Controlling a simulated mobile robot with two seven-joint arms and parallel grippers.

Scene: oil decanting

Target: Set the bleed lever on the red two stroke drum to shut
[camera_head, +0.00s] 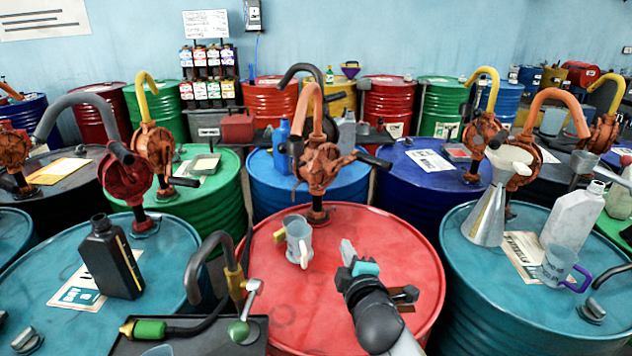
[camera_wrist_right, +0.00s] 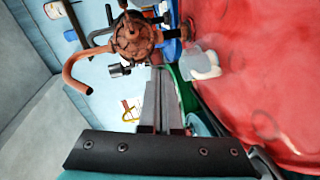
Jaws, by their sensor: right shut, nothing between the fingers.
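The red drum (camera_head: 385,300) stands in the centre foreground, and its red top (camera_wrist_right: 265,80) fills the right of the wrist view. An orange rusty hand pump (camera_head: 322,168) stands on it, with a curved spout and a black-gripped handle (camera_head: 372,160); it also shows in the wrist view (camera_wrist_right: 132,40). I cannot make out a separate bleed lever or its setting. A translucent grey jug (camera_head: 298,242) stands on the drum top left of my gripper. My right gripper (camera_head: 352,257) is shut and empty above the drum top, apart from the pump. My left gripper is not in view.
A dark bench (camera_head: 235,340) with a bent hose and green-ended nozzle (camera_head: 150,330) is at the front left. Teal drums flank the red one; the right one (camera_head: 480,285) carries a metal funnel (camera_head: 490,215) and white jug (camera_head: 573,220). The red top's right side is clear.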

